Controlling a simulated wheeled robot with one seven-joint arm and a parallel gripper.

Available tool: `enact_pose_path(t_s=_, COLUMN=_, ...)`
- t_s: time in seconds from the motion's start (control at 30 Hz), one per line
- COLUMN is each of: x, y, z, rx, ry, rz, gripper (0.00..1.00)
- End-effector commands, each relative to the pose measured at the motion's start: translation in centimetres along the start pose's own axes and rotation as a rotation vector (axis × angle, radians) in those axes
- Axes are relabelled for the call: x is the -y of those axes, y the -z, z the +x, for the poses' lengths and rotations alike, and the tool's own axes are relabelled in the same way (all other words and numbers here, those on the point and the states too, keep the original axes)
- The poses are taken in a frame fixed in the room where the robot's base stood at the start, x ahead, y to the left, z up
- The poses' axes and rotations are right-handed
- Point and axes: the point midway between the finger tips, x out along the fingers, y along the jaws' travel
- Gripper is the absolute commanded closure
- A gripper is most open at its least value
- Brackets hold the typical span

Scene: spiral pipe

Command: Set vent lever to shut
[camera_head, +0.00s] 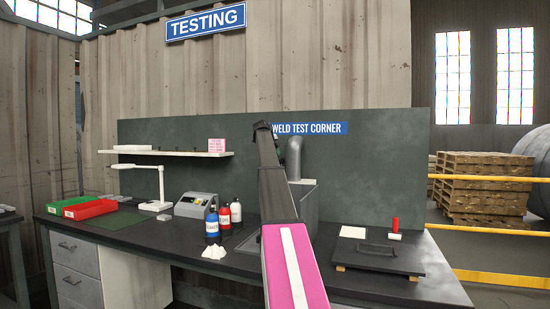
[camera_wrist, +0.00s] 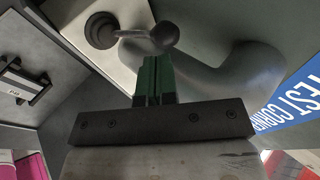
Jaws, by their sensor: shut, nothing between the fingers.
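In the wrist view, the vent lever (camera_wrist: 133,33) is a short dark bar. It runs from a round pivot on the left to a ball-like knob (camera_wrist: 165,34) on the right. The pivot sits on a pale plate (camera_wrist: 77,18). My gripper (camera_wrist: 154,58) has green fingers, shut together and empty. Their tips are just below the knob in the picture; I cannot tell if they touch it. A grey bent vent pipe (camera_wrist: 235,75) curves close behind and to the right. In the head view the pipe (camera_head: 294,158) shows, but my arm hides the lever and gripper.
A grey box (camera_head: 308,203) stands below the pipe on the dark bench (camera_head: 205,258). Bottles (camera_head: 224,219), a grey meter (camera_head: 195,204) and a lamp (camera_head: 157,206) stand left. A dark lidded plate (camera_head: 377,256) lies right. A green panel (camera_head: 375,165) stands behind.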

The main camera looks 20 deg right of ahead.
Motion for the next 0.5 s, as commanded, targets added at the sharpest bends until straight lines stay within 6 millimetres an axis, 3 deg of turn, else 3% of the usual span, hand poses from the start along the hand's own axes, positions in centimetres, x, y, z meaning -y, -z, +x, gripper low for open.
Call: enact_pose_path(t_s=0.5, x=0.9, y=0.1, z=-8.7, rx=0.0, ry=0.0, rz=-0.001, gripper=1.0)
